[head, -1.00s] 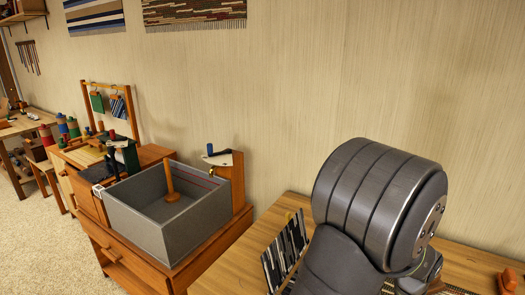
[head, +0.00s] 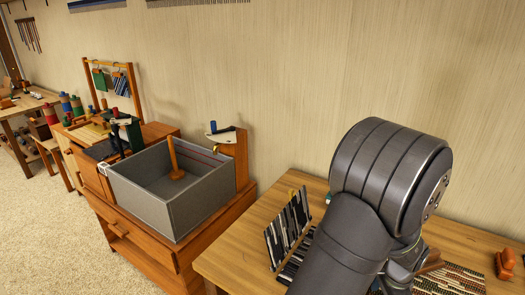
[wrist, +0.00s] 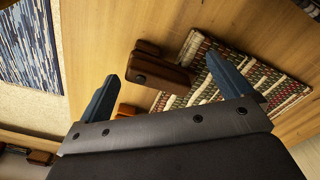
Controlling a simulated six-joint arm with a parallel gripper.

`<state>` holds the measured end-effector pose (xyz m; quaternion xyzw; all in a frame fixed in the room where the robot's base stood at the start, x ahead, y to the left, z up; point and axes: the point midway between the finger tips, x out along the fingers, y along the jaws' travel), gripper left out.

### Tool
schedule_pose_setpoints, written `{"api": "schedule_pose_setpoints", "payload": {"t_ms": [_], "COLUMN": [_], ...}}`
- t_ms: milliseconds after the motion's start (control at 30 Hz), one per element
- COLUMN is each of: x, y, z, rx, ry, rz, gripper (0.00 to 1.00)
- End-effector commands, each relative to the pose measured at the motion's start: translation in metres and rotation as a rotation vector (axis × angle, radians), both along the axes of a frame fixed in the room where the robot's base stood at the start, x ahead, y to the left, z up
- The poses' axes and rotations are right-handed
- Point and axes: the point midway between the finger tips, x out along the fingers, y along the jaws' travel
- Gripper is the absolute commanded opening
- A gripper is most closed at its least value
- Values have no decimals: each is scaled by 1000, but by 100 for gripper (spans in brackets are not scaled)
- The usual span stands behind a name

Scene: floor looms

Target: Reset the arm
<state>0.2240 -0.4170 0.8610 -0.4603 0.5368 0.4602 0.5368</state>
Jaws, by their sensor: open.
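My gripper (wrist: 165,90) shows in the wrist view with its two blue-grey fingers spread wide and nothing between them that it holds. A brown wooden block (wrist: 160,72) lies in the view beyond the gap between the fingers, on the wooden table (wrist: 105,30). A patterned woven mat (wrist: 235,75) lies to its right, partly behind the right finger. In the head view my dark grey arm stands over the table (head: 235,262), and the gripper itself is hidden there.
A striped black-and-white panel (head: 289,228) leans upright on the table left of my arm. An orange-brown wooden piece (head: 506,263) stands at the right edge. A grey bin (head: 205,205) holding a wooden peg (head: 174,160) sits on a wooden cabinet (head: 150,250) at left.

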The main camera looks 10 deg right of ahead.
Motion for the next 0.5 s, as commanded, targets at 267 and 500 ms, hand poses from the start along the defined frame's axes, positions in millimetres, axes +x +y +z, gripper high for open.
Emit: {"api": "schedule_pose_setpoints", "payload": {"t_ms": [267, 500], "x": [0, -1], "y": [6, 10], "z": [0, 0], "rx": [1, 1], "ry": [0, 0], "rz": [234, 433], "gripper": [95, 95]}}
